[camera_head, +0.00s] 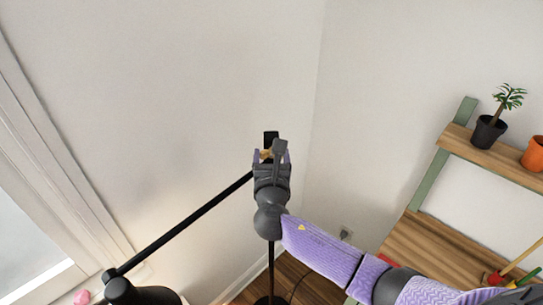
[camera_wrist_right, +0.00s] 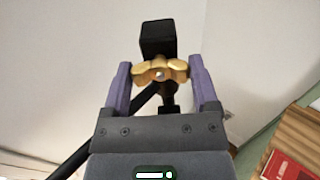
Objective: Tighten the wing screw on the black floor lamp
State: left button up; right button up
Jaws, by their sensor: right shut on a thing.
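The black floor lamp has a thin slanting arm (camera_head: 190,222), a dark shade (camera_head: 135,292) at lower left, and an upright pole (camera_head: 271,265) partly hidden behind my right arm. A black block at the joint (camera_wrist_right: 158,38) shows at the top. The brass wing screw (camera_wrist_right: 160,72) sits in front of that block, its wings spread sideways. My right gripper (camera_wrist_right: 163,82) has its two purple fingers on either side of the screw and is shut on it. In the head view, my right gripper (camera_head: 271,157) mostly hides the screw. My left gripper is not in view.
A wooden shelf (camera_head: 455,135) at the right holds a potted plant (camera_head: 490,128) and an orange pot (camera_head: 534,154). A red book (camera_wrist_right: 288,166) lies on wood at lower right in the wrist view. A window frame (camera_head: 60,150) stands at the left. Bare wall lies behind the lamp.

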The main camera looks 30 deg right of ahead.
jog(key=shift+m, duration=0.3)
jog(key=m+b, duration=0.1)
jog(key=m, duration=0.2)
jog(key=shift+f+m, duration=0.1)
jog(key=shift+m, duration=0.2)
jog(key=m+b, duration=0.1)
jog(key=m, duration=0.3)
jog(key=shift+m+b, duration=0.3)
jog(key=shift+b, duration=0.05)
jog(key=m+b, duration=0.1)
jog(key=m, duration=0.3)
jog(key=shift+m+b, duration=0.3)
jog(key=shift+d+m+b, duration=0.1)
jog(key=shift+m+b, duration=0.65)
jog(key=shift+m, duration=1.45)
